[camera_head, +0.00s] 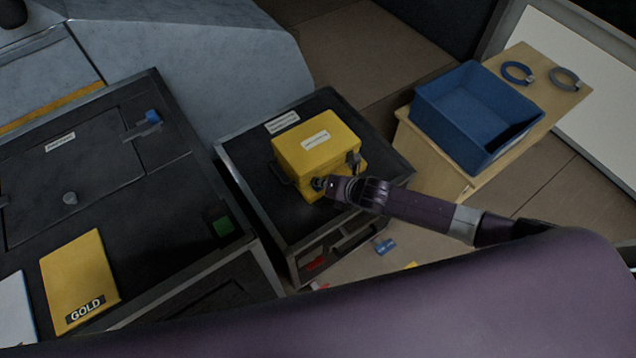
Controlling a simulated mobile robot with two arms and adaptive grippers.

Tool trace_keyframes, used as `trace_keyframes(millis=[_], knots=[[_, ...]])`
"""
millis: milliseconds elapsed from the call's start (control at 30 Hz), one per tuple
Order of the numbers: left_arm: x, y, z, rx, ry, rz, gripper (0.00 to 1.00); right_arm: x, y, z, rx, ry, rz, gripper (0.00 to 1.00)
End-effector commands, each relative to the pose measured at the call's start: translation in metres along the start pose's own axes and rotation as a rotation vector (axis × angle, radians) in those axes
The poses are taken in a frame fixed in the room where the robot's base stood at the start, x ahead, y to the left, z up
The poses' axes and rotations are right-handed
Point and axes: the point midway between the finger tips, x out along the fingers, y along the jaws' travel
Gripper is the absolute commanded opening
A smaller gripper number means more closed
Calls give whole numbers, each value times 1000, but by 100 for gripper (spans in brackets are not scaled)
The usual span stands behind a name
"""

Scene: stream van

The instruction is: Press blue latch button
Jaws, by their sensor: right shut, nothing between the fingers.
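My right gripper (320,184) is shut and empty at the front of a yellow box (318,140) with a white label. It touches or nearly touches the box's front; I cannot tell which. The box sits on a black-topped case (248,165). A small blue part (152,116) sticks up beside the hatch on the dark cabinet at left, far from my gripper. Another small blue piece (384,245) lies low in front of the case. I cannot tell which is the latch button, and any on the box's front is hidden by my gripper. My left gripper is not in view.
At right a wooden table (548,68) holds a blue bin (440,118) and two open rings, one blue (507,73) and one grey (557,85).

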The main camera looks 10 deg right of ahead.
Motion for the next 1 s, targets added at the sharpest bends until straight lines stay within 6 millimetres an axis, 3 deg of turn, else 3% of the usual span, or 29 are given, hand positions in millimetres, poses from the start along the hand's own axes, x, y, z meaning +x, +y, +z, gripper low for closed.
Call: trace_keyframes(millis=[133, 567, 1000], knots=[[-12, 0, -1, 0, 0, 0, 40, -8, 5, 5, 0, 1, -1, 0], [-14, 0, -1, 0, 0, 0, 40, -10, 7, 8, -1, -2, 0, 0], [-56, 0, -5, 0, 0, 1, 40, -38, 28, 29, -1, -3, 1, 0]])
